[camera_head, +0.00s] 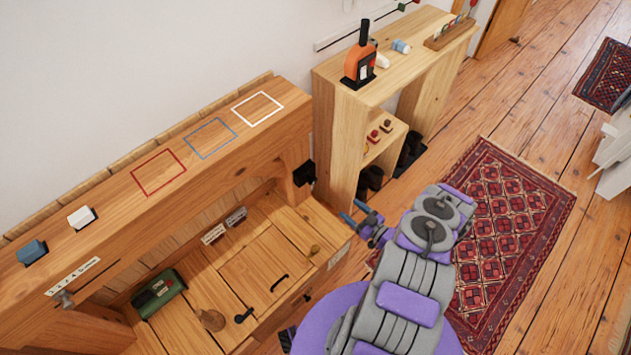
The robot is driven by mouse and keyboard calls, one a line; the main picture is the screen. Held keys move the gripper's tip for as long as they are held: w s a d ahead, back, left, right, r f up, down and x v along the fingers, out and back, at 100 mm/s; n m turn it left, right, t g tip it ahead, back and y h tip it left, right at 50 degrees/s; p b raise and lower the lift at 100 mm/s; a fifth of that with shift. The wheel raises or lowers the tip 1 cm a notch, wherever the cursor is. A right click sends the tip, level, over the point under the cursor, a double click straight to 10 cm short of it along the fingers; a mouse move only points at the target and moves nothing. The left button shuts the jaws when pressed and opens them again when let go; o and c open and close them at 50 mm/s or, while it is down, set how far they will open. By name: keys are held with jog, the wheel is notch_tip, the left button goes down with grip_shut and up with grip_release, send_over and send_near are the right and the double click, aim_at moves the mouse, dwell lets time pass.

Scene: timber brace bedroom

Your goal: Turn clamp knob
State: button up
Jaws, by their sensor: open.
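No part is plainly recognisable as the clamp knob. A black fitting (303,173) sits at the right end of the wooden bench's upper shelf, and its detail is too small to read. A grey metal fitting (65,299) is on the shelf front at far left. My gripper (350,213) is open and empty, with its blue fingers pointing left. In the picture it is right of the brass knob and below right of the black fitting, apart from both.
The upper shelf (110,213) bears red, blue and white outlined squares. A green box (158,292) and a round wooden knob (211,319) are on the lower bench. A red rug (510,215) covers floor at right.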

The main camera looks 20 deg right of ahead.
send_near(315, 182)
jog(key=x, duration=0.8)
jog(key=shift+w+a, duration=0.1)
jog(key=shift+a, duration=0.1)
jog(key=shift+c, duration=0.5)
jog(key=c, duration=0.9)
jog(key=shift+c, duration=0.2)
